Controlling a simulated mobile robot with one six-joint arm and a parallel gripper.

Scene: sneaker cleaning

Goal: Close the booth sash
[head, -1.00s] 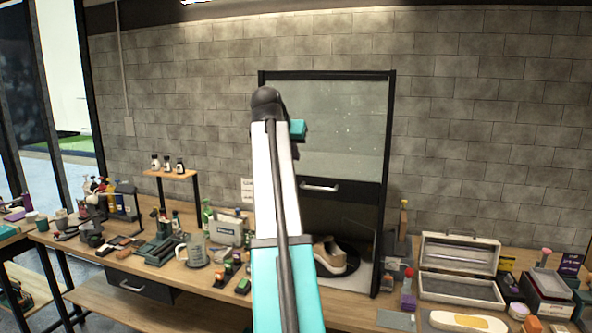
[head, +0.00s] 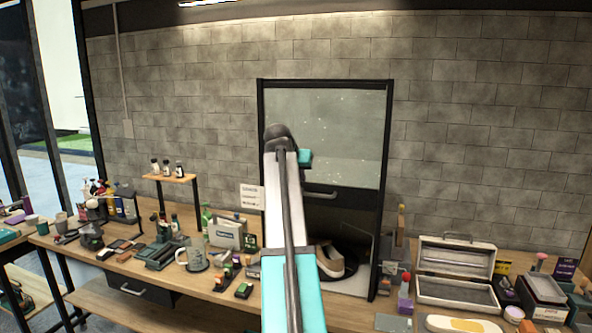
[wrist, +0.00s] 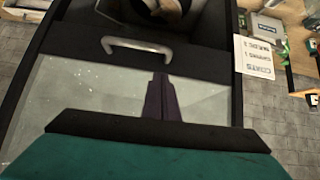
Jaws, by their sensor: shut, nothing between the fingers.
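The booth (head: 384,150) is a tall dark frame against the wall. Its sash has a pale glass pane (head: 345,125) and a dark lower bar with a metal handle (head: 320,195). The sash is raised, with an opening below it where a sneaker (head: 330,260) sits. In the wrist view the handle (wrist: 137,46) lies just beyond my fingertips, and part of the sneaker (wrist: 165,6) shows at the top edge. My gripper (wrist: 160,78) is shut and empty, in front of the glass near the dark bar, apart from the handle. In the head view my arm hides the fingers.
A paper sign (head: 252,196) hangs left of the booth. A crowded wooden bench (head: 190,283) runs along the wall, with a green bottle (head: 206,220), a jug (head: 195,257) and a small shelf (head: 170,178) at left. An open case (head: 455,270) stands at right.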

